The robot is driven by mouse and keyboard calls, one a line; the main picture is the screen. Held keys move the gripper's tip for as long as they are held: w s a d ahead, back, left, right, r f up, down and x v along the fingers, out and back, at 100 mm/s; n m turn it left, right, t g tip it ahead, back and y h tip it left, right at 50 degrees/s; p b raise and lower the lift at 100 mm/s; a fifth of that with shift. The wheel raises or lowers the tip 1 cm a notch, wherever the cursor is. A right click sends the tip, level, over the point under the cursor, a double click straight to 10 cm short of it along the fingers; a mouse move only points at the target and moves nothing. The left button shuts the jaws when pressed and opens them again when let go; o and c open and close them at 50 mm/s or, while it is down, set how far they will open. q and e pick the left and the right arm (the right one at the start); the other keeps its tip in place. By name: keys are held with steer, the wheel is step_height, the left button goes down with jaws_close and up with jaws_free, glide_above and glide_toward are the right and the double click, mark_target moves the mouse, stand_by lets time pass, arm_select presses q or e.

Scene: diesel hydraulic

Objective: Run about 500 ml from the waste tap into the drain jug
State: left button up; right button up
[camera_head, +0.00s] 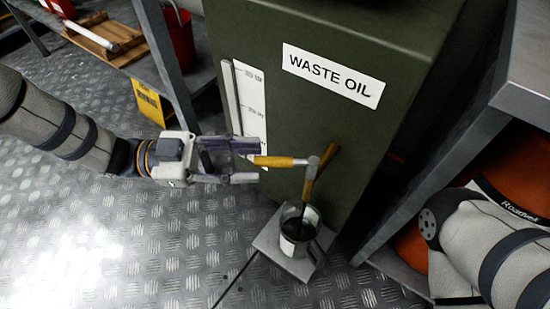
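The waste oil tank (290,95) is dark green with a "WASTE OIL" label. Its brass-coloured tap (318,170) slants down from the front, with a yellow lever (278,161) pointing left. The metal drain jug (289,247) stands upright under the spout. Its inside looks dark; I cannot tell the level or whether oil is running. My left gripper (254,164) is at the lever's free end, with its fingers apart above and below it. I see no clear grip on the lever. My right arm shows at lower right; its gripper is out of view.
The jug stands on a small grey plate (268,242) on the tread-plate floor. A white level scale (250,100) runs up the tank's left side. A metal shelf with orange drums (410,245) is at right. A yellow sign (148,102) and wooden pallet (108,38) are at upper left.

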mark_target(289, 162)
arm_select(q)
steer(key=d, duration=0.4)
steer(key=shift+s+d, duration=0.1)
steer(key=shift+d, duration=0.25)
jaws_close()
